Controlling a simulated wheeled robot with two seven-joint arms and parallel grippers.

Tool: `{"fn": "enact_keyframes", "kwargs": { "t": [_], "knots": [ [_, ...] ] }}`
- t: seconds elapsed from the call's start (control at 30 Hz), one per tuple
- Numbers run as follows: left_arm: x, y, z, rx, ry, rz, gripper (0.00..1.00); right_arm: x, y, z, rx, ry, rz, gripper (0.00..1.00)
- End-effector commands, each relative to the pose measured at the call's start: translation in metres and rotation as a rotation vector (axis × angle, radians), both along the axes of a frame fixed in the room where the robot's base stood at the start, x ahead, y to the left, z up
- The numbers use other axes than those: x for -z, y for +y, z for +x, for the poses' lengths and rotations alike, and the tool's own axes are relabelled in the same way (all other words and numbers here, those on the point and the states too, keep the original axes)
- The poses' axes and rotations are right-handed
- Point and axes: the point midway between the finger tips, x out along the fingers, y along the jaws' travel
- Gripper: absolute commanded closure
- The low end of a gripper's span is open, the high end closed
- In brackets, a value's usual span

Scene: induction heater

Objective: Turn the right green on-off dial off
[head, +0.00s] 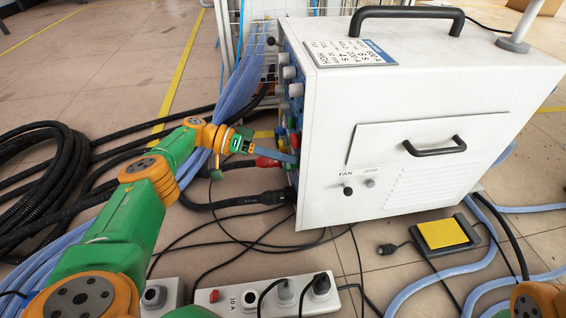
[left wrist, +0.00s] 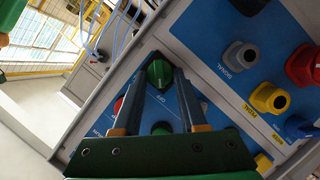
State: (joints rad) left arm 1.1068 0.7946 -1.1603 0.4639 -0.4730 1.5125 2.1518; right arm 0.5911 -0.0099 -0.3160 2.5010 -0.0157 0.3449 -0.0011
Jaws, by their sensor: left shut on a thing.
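The heater (head: 420,110) is a white box with a blue control panel on its left face, seen edge-on in the head view. In the left wrist view the panel (left wrist: 215,35) shows a green dial (left wrist: 159,77) near its edge, with a white pointer line, and a second green dial (left wrist: 162,129) lower, partly hidden by my gripper. My left gripper (left wrist: 161,70) is shut on the first green dial, one finger on each side of it. In the head view my left gripper (head: 289,156) is at the panel, its fingertips partly hidden. My right gripper is out of view.
Grey (left wrist: 239,57), yellow (left wrist: 269,98), red (left wrist: 304,65) and blue knobs or connectors stand close beside the held dial. Cables (head: 240,85) and black hoses (head: 40,165) lie left of the heater. A power strip (head: 270,297) and yellow pedal (head: 442,233) are on the floor.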

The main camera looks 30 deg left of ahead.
Motion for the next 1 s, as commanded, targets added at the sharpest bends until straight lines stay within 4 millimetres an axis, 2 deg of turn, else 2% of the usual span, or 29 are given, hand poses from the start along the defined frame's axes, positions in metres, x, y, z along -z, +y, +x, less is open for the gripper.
{"fn": "enact_keyframes", "kwargs": {
  "t": [0.47, 0.5, 0.6, 1.0],
  "knots": [
    [0.0001, -0.0002, 0.0001, 0.000, 0.009, -0.008, 1.00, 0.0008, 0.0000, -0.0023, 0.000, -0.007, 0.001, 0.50],
    [0.0001, -0.0002, 0.0001, 0.000, 0.009, -0.008, 0.53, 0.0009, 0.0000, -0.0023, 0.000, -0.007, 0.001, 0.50],
    [0.0001, -0.0002, 0.0001, 0.000, 0.009, -0.008, 0.29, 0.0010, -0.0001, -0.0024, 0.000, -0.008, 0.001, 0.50],
    [-0.0002, 0.0000, 0.0001, 0.001, 0.009, -0.007, 0.29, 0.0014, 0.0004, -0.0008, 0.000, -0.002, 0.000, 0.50]
  ]
}}
